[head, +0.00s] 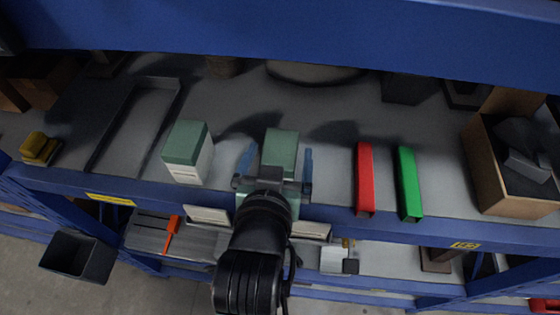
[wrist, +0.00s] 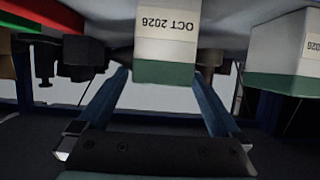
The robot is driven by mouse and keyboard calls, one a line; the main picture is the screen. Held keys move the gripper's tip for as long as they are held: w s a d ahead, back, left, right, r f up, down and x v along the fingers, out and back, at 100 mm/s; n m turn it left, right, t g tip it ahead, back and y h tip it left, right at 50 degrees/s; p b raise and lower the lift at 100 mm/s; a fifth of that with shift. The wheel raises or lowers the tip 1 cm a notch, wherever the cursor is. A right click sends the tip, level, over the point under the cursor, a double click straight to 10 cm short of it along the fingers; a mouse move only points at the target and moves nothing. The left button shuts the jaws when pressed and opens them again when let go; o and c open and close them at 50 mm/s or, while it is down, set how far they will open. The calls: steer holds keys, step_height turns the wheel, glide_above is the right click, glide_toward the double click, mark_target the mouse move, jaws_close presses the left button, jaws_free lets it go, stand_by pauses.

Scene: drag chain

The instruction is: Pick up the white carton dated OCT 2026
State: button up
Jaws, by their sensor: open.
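The white carton with a green band reads OCT 2026, upside down, in the wrist view (wrist: 167,48). In the head view its green top (head: 281,146) shows, and my gripper hides part of its front. My gripper (head: 278,158) is open, with one blue finger on each side of this carton; a small gap shows at the sides. The fingers also show in the wrist view (wrist: 161,76). A second similar carton (head: 187,153) stands to the left in the head view. In the wrist view it is at the right (wrist: 284,48), its date cut off except 2026.
A red bar (head: 364,178) and a green bar (head: 408,183) lie right of my gripper. A cardboard box (head: 490,170) stands at the far right and a yellow object (head: 40,149) at the far left. A blue shelf beam (head: 300,25) crosses above.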

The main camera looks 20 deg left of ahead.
mark_target(283, 143)
steer(key=shift+p+x, duration=1.05)
steer(key=shift+x, duration=1.75)
steer(key=shift+s+f, duration=0.1)
steer(key=shift+f, duration=0.05)
steer(key=c, duration=1.6)
